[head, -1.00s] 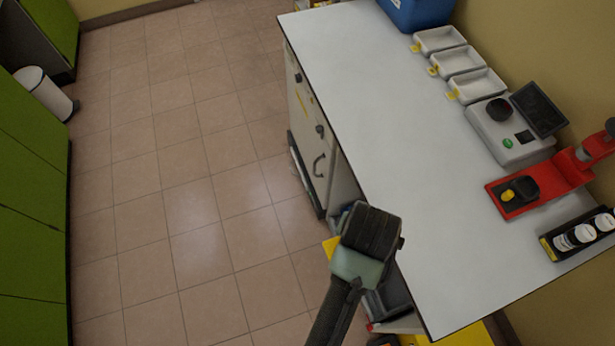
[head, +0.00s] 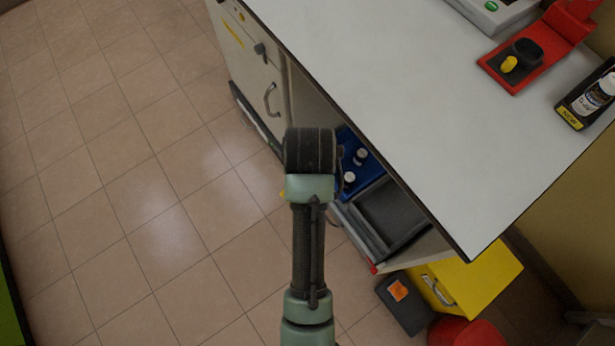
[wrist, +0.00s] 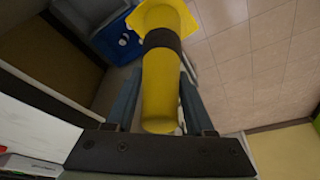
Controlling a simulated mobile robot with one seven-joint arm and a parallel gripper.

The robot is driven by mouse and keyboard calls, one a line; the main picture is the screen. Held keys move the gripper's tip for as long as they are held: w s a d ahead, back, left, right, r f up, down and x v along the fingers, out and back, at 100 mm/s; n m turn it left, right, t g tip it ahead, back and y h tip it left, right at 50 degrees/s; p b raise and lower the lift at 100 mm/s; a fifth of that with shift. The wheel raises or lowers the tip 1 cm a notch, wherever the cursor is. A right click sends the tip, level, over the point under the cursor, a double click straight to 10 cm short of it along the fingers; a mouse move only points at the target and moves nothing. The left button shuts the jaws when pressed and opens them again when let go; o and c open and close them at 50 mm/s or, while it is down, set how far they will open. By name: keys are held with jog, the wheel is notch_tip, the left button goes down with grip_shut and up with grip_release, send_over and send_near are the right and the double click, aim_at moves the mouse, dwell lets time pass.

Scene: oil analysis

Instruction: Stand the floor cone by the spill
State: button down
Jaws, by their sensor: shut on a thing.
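The floor cone (wrist: 161,85) is yellow with a dark band and a square yellow base. In the wrist view it lies along the middle, its narrow end toward my palm and its base pointing away. My gripper (wrist: 158,98) is shut on it, one finger on each side. In the head view my arm hides the gripper and nearly all of the cone; only a small yellow sliver shows left of the arm. I cannot make out a spill; the pale patches on the tiled floor (head: 110,140) look like light reflections.
A white-topped bench (head: 400,110) fills the right, with an open shelf holding a blue tray (head: 368,167) and a dark tray (head: 395,215). A yellow cabinet (head: 470,275), dark bin (head: 405,303) and red object (head: 467,332) stand by its near end. Floor to the left is clear.

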jog(key=s+f+b+x, duration=0.1)
jog(key=s+b+x, duration=0.2)
jog(key=b+x, duration=1.25)
jog(key=s+f+b+x, duration=0.1)
jog(key=s+b+x, duration=0.2)
jog(key=b+x, duration=1.25)
jog(key=s+f+m+b, duration=0.1)
jog(key=s+f+b, duration=0.2)
jog(key=f+b, duration=0.9)
jog(key=s+f+b, duration=0.4)
jog(key=f+b, duration=0.8)
jog(key=f, duration=1.2)
jog(key=shift+f+m+h, duration=0.3)
jog(key=shift+f+m, duration=0.05)
jog(key=shift+m, duration=0.05)
jog(key=shift+c, duration=1.4)
grip_release()
jog(key=shift+f, duration=0.15)
jog(key=p+v, duration=0.8)
jog(key=v, duration=0.4)
jog(key=shift+p, duration=0.35)
